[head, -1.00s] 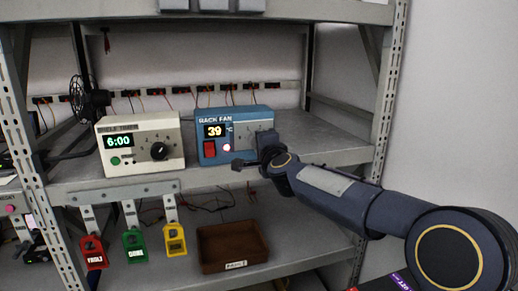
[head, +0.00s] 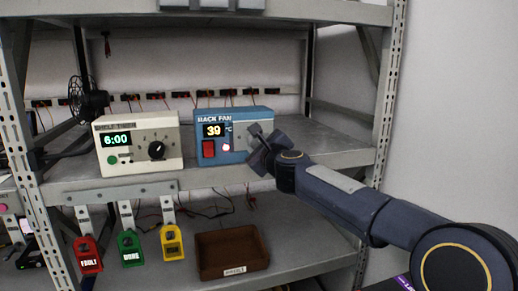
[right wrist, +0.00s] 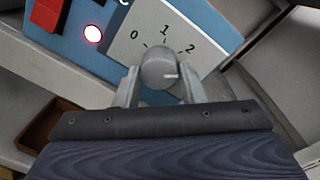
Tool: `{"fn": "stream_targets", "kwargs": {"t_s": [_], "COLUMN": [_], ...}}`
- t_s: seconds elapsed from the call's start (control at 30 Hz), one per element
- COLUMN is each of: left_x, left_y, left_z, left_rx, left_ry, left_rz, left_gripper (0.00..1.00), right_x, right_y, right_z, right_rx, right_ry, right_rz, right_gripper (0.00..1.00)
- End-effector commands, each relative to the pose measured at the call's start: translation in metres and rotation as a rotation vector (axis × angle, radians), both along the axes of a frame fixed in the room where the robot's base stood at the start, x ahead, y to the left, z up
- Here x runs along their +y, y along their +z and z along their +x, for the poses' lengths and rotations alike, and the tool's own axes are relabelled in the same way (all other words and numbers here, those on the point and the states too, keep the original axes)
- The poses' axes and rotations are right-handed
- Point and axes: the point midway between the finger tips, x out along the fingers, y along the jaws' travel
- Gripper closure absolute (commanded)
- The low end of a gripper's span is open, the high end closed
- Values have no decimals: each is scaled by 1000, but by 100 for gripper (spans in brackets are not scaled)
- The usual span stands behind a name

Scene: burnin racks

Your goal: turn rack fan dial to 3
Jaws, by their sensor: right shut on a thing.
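The blue rack fan box (head: 238,155) stands on the middle shelf, its display reading 39 °C, with a red switch and a lit red lamp. Its dial knob (right wrist: 158,68) shows in the right wrist view on a light grey panel (right wrist: 118,47) with the numerals 0, 1 and 2 visible. A 3 is not visible there. The knob's white mark points to the right in that view, past the 2. My right gripper (head: 260,148) is shut on the knob (right wrist: 158,88), one finger on each side. In the head view it hides the knob. My left gripper is out of view.
A cream timer box (head: 137,146) reading 6:00 stands left of the fan box. Coloured tags (head: 130,248) hang below the shelf edge. A brown tray (head: 232,252) sits on the lower shelf. A rack post (head: 385,130) rises at right.

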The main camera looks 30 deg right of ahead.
Motion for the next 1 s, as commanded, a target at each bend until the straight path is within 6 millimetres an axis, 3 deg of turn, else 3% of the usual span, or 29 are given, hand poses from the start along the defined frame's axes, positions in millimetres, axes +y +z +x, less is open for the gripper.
{"fn": "stream_targets", "kwargs": {"t_s": [0.43, 1.0], "left_x": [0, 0], "left_y": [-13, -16], "left_z": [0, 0], "left_rx": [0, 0], "left_ry": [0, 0], "left_rz": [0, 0], "left_gripper": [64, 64], "right_x": [0, 1], "right_y": [-3, -3], "right_z": [0, 0], "right_rx": [-69, -89], "right_ry": [0, 0], "right_rz": [300, 387], "right_gripper": [86, 86]}}
